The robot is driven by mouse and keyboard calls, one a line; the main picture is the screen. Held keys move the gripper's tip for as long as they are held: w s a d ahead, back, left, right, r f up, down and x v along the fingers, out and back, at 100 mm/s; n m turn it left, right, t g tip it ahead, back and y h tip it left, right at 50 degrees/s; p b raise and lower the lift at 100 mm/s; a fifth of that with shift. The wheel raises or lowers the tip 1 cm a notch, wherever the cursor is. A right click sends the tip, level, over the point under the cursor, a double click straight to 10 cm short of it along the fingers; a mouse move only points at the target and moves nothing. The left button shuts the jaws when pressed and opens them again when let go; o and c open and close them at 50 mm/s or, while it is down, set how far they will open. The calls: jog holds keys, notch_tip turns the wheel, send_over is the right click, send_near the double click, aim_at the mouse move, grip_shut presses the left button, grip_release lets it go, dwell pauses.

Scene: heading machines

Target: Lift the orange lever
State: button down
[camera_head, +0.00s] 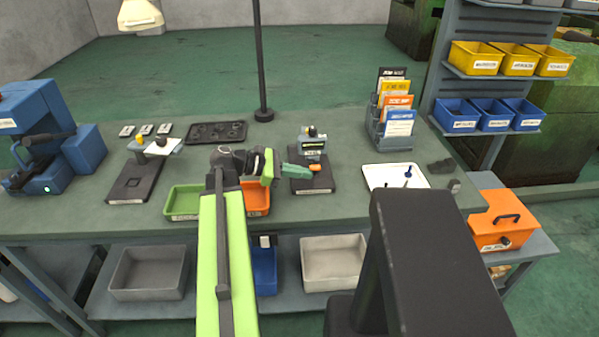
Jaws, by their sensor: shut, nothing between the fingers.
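The orange lever (317,168) shows as a small orange piece at the front of a grey labelled device (312,147) with a black knob on top. The device stands on a black base plate (322,184) on the workbench. My gripper (301,171) has green fingers, is shut and empty, and points right. Its tip is right beside the lever's left end. I cannot tell whether they touch. The fingers hide part of the lever and device.
Green and orange bins (184,203) lie below my wrist. A white tray (395,170) with small parts and a brochure rack (393,115) stand to the right. A black tray (216,132) and a lamp pole (261,60) are behind. A blue machine (62,145) is far left.

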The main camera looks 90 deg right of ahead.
jog(key=shift+r, duration=0.2)
jog(key=shift+s+d+r+p, duration=0.1)
jog(key=shift+r+p, duration=0.65)
